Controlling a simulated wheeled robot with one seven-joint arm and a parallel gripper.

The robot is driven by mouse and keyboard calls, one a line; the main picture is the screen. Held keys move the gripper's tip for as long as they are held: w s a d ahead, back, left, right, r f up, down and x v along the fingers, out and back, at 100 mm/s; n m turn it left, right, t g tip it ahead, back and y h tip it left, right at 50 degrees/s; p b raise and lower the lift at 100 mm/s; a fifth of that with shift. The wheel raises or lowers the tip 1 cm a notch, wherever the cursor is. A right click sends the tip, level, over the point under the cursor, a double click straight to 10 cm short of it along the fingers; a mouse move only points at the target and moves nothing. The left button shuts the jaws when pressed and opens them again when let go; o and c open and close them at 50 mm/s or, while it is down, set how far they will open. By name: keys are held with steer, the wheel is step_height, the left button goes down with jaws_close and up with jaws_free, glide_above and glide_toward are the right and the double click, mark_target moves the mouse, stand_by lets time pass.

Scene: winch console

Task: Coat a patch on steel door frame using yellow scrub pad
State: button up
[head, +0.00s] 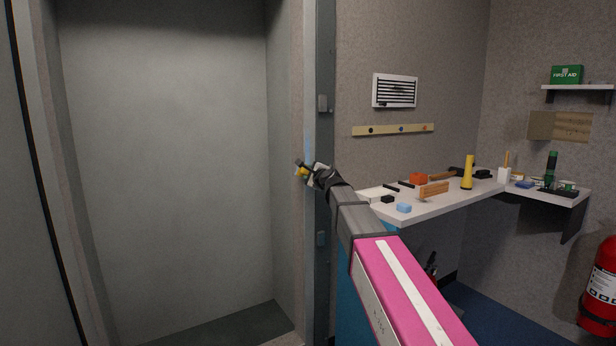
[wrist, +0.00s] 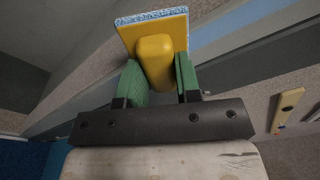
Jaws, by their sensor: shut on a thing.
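The yellow scrub pad (wrist: 152,42) has a yellow back with a raised grip block and a speckled blue-white face turned away from the wrist camera. My gripper (wrist: 159,72) is shut on the block with its green fingers on both sides. In the head view, my gripper (head: 311,173) is at the steel door frame (head: 325,70), with a bit of the yellow pad showing at its tip. The frame crosses behind the pad in the wrist view. A pale blue streak (head: 308,146) shows on the frame just above the pad. I cannot tell whether the pad touches the frame.
The doorway recess (head: 165,160) is open at left. A fire extinguisher (head: 600,285) stands at the far right.

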mark_target(312, 146)
steer(key=shift+s+a+r, duration=0.1)
steer(key=shift+a+r, duration=0.05)
steer(key=shift+r, duration=0.75)
steer(key=shift+s+a+r, duration=0.1)
steer(key=shift+a+r, duration=0.1)
steer(key=shift+r, duration=0.65)
steer(key=shift+a+r, duration=0.15)
steer(key=shift+r, duration=0.75)
steer(key=shift+w+d, duration=0.55)
steer(key=shift+d, duration=0.3)
steer(key=shift+w+d, duration=0.55)
steer(key=shift+d, duration=0.3)
steer(key=shift+s+r, duration=0.1)
steer(key=shift+r, duration=1.15)
steer(key=shift+s+a, duration=0.6)
steer(key=shift+a, duration=0.25)
steer(key=shift+s+a, duration=0.55)
steer(key=shift+a, duration=0.25)
steer(key=shift+w+r, duration=0.15)
steer(key=shift+r, duration=1.2)
steer(key=shift+w+d, duration=0.55)
steer(key=shift+d, duration=0.3)
steer(key=shift+w+d, duration=0.5)
steer(key=shift+d, duration=0.3)
steer(key=shift+s+r, duration=0.1)
steer(key=shift+r, duration=1.1)
steer(key=shift+s+a, duration=0.55)
steer(key=shift+a, duration=0.3)
steer(key=shift+s+a, duration=0.5)
steer(key=shift+a, duration=0.3)
